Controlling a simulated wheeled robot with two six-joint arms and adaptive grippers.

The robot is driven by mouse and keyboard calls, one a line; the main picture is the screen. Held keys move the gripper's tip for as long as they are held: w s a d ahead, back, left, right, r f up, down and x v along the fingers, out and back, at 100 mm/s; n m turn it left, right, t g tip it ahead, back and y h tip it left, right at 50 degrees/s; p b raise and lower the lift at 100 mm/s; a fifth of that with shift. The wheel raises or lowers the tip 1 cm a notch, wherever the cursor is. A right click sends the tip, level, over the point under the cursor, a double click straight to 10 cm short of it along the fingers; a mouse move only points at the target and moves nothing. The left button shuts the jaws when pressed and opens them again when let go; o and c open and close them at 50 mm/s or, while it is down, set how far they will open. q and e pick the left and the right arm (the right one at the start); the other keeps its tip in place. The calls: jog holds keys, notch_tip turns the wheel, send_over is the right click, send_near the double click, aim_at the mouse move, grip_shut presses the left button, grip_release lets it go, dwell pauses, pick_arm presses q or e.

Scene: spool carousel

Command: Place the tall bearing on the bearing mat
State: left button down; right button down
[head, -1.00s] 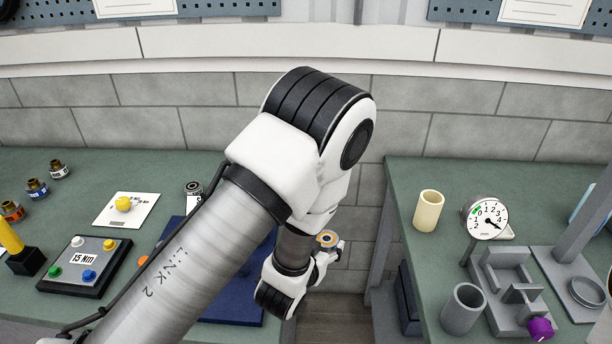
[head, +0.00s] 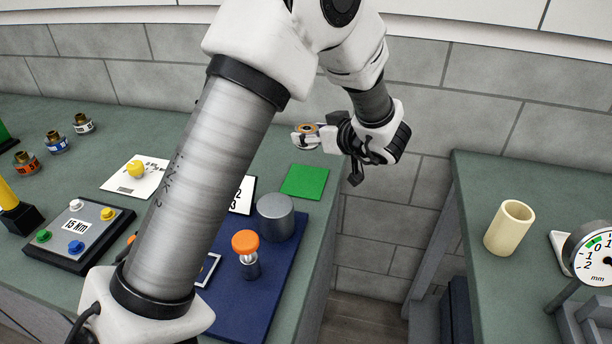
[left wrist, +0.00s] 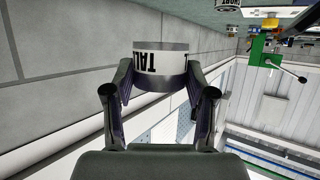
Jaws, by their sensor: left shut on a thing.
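The tall bearing (head: 307,130) is a short white ring with a brass-coloured centre in the head view. In the left wrist view, the bearing (left wrist: 160,62) shows a "TALL" label, upside down in the picture. My left gripper (head: 318,137) is shut on it and holds it in the air. In the left wrist view, the fingers of my left gripper (left wrist: 160,85) clasp it from both sides. A bright green square mat (head: 305,181), which looks like the bearing mat, lies bare on the left bench, below the bearing in the picture. My right gripper is not in view.
Beside the green mat stand a grey cylinder (head: 276,217) and an orange-topped plunger (head: 246,243) on a dark blue board (head: 262,301). A button box (head: 78,235) lies further left. A gap separates the right bench (head: 474,235), which bears a cream tube (head: 509,228).

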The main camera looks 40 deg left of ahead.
aim_at(309, 183)
pick_arm(q)
jog(key=f, duration=0.9)
jog(key=shift+s+f, duration=0.35)
jog(key=shift+f, duration=0.05)
jog(key=shift+f, duration=0.1)
jog(key=shift+c, duration=1.8)
grip_release()
jog(key=shift+d+r, duration=0.1)
jog(key=shift+r, duration=0.15)
jog(key=p+v, duration=0.9)
jog(key=v, duration=0.2)
jog(key=shift+d+p, duration=0.3)
jog(key=shift+d, duration=0.1)
